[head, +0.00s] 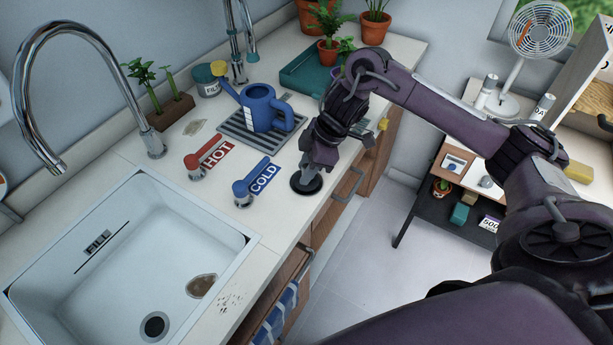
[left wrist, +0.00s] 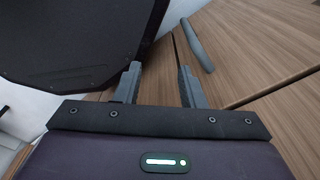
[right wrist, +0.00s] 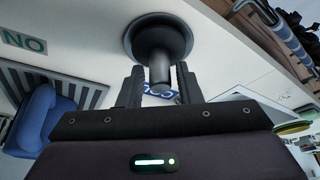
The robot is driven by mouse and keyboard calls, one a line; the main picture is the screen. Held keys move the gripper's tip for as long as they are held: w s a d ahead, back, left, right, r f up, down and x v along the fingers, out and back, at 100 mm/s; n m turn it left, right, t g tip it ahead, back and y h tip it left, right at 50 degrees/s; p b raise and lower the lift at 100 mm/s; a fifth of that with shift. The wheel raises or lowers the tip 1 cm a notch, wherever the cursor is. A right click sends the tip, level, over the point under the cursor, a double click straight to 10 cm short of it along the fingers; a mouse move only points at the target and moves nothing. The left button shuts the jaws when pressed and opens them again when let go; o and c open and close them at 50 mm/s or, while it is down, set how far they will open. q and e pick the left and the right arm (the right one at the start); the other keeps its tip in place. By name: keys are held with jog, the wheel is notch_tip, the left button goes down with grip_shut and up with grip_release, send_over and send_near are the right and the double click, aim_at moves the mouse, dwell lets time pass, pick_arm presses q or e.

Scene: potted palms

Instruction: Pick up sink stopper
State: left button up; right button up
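The sink stopper (head: 298,187) is a dark round disc with a grey upright knob. It lies on the white counter near the front edge, right of the cold lever. My right gripper (head: 313,168) is directly above it and partly hides it. In the right wrist view the stopper (right wrist: 157,38) shows its knob pointing in between the fingers of my right gripper (right wrist: 159,84). Those fingers are open, with a visible gap on each side of the knob. My left gripper (left wrist: 159,82) is open and empty, facing wooden panels; it is not seen in the head view.
The white sink (head: 105,255) with an open drain (head: 155,326) is at left. The red hot lever (head: 207,160), blue cold lever (head: 252,182) and blue watering can (head: 262,108) stand near the stopper. A drawer handle (head: 350,184) juts from the cabinet front.

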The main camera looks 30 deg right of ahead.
grip_shut()
